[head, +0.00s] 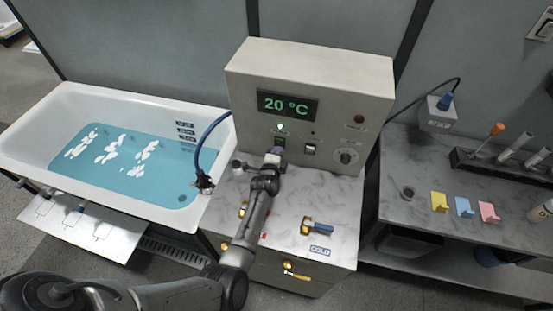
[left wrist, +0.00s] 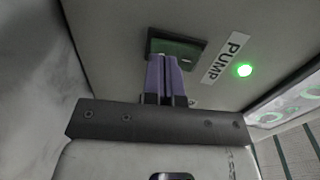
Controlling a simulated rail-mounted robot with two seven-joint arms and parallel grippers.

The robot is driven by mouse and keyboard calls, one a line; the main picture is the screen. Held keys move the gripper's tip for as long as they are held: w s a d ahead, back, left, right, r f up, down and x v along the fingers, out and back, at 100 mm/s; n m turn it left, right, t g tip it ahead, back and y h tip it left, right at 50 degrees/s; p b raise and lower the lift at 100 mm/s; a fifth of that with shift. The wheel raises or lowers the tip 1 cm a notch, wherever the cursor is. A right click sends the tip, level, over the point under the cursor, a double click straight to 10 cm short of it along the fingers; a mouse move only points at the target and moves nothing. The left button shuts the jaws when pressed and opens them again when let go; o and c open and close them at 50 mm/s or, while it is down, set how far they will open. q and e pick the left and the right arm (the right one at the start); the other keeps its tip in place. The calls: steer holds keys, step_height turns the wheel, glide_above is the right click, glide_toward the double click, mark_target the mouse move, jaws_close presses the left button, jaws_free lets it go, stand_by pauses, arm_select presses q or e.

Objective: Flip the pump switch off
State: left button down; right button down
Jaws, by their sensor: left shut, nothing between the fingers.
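The pump switch (left wrist: 185,47) is a green rocker in a dark frame on the underside-looking panel face in the left wrist view, beside a "PUMP" label (left wrist: 221,58) and a lit green lamp (left wrist: 244,70). In the head view the lamp (head: 282,127) glows above the switch, which my gripper partly covers. My left gripper (head: 276,153) is at the switch, its purple fingers (left wrist: 164,60) shut and empty. The fingertips overlap the switch's near edge; I cannot tell whether they touch it. My right gripper is not in view.
A blue hose (head: 208,136) and the water-filled bathtub (head: 45,112) are left. A valve handle (head: 318,228) stands on the counter below.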

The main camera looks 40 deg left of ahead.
arm_select(q)
steer(key=shift+w, duration=0.1)
stand_by(0.3)
steer(key=f+p+v, duration=0.2)
steer(key=p+v, duration=0.7)
steer(key=v, duration=0.4)
steer(key=shift+s+r+t, duration=0.3)
steer(key=shift+r, duration=0.25)
steer(key=shift+d, duration=0.1)
steer(key=shift+r, duration=0.1)
